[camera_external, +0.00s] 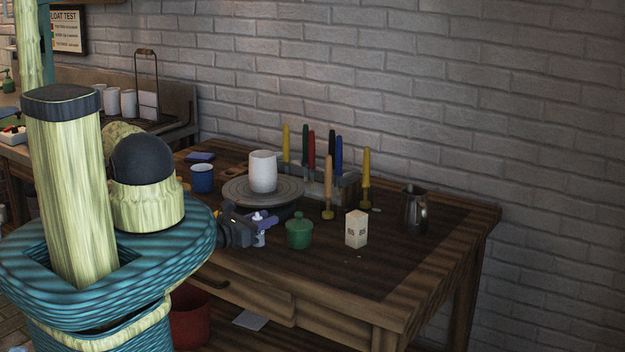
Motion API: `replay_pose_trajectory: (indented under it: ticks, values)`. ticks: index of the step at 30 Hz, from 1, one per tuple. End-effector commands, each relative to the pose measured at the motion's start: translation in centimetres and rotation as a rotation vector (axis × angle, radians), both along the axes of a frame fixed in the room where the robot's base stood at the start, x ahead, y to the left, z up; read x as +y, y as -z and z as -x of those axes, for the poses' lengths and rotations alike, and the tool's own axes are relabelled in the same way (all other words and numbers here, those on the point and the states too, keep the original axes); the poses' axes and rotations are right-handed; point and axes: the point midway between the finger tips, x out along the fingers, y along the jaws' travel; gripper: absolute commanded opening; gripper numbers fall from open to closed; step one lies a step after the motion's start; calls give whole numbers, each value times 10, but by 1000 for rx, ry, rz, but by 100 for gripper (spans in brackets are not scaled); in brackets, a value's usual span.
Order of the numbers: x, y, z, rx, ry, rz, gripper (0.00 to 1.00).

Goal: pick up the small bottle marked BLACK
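A small white bottle (260,238) stands on the table beside the green lidded jar, right at my gripper (252,226). Any marking on it is too small to read, so I cannot tell if it is the BLACK one. My dark gripper reaches in from the left, low over the table. Purple parts show around the bottle's top. I cannot tell whether the fingers are open around the bottle or shut on it. My arm hides the area to the left of the gripper.
Behind my gripper is a round turntable (236,191) with a white cup (263,172). To the right stand a green jar (299,232), a cream box (356,229) and a metal pitcher (414,208). Upright coloured-handled tools (328,186) stand behind. The table's right end (400,262) is clear.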

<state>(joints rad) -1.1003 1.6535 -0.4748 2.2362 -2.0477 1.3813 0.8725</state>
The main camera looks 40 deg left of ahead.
Motion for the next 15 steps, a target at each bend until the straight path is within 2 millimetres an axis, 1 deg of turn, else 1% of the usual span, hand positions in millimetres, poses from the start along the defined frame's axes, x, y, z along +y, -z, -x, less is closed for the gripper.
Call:
replay_pose_trajectory:
  ticks: [9, 13, 15]
  values:
    - [0, -2, 0, 0, 0, 0, 6]
    - [0, -12, 0, -2, 1, 0, 6]
    - [0, -22, 0, -2, 0, -1, 6]
